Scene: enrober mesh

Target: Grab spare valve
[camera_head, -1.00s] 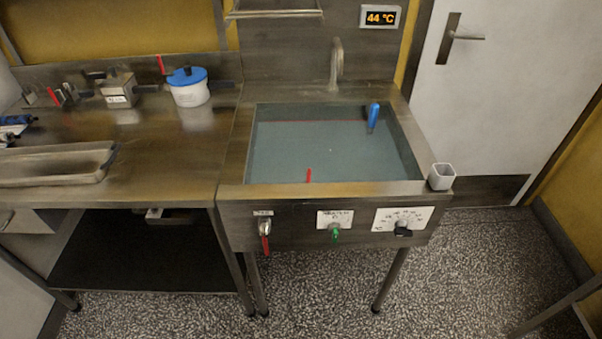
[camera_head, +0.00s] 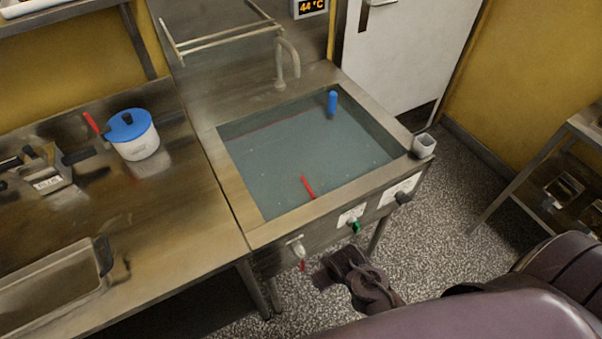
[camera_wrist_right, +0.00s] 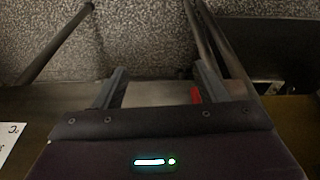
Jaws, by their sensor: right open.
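No part is plainly marked as the spare valve. A valve (camera_head: 297,248) with a red lever is mounted on the water tank's front. My right gripper (camera_wrist_right: 160,86) is open, its two fingers apart with nothing clearly held. A red piece (camera_wrist_right: 196,95) shows beside its right finger in the wrist view. In the head view, the dark end of my right arm is in front of the tank, low and right of the front valve. My left gripper is out of view.
The water tank (camera_head: 232,187) holds a blue float-like item (camera_head: 332,103) and a red stick (camera_head: 308,187). A blue-lidded pot (camera_head: 134,138) and a metal tray (camera_head: 60,290) are on the counter. Open floor lies right.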

